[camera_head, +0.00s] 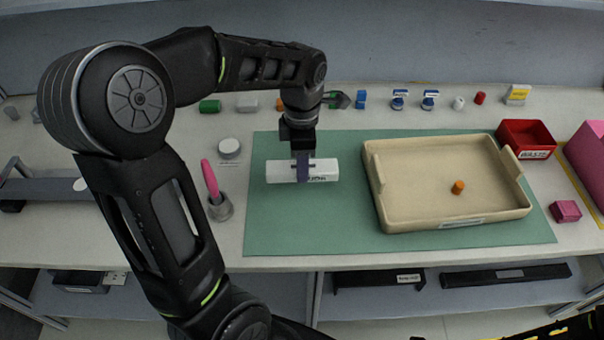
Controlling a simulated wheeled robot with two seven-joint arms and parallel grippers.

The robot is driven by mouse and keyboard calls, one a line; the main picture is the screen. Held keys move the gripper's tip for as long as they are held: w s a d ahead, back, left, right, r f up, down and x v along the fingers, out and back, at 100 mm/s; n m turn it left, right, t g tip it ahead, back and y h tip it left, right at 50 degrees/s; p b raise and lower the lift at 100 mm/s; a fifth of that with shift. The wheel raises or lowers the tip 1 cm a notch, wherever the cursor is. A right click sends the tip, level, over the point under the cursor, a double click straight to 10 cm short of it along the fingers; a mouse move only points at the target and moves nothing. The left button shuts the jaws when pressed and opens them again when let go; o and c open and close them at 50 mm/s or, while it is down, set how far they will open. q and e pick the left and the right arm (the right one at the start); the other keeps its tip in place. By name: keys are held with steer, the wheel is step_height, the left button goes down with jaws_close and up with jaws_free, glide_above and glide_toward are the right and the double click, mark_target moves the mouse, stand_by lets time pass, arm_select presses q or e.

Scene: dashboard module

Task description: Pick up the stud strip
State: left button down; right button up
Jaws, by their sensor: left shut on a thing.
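My left gripper (303,173) reaches down over the green mat (290,225). It is shut on the middle of a white bar (325,170) with dark print on its front. The bar lies left-right, and its two ends show on either side of the fingers. I cannot tell whether this bar is the stud strip, or whether it touches the mat. No other thing in view is clearly the stud strip. My right gripper is not in view.
A beige tray (400,216) holding an orange cylinder (458,187) stands right of the bar. A red bin (526,137) and a pink block (565,211) are farther right. A pink-handled tool (210,180) stands in a grey cup (221,208) at left. Several small parts line the back.

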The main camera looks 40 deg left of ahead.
arm_select(q)
step_height(320, 180, up, 5)
steer(key=shift+f, duration=0.1)
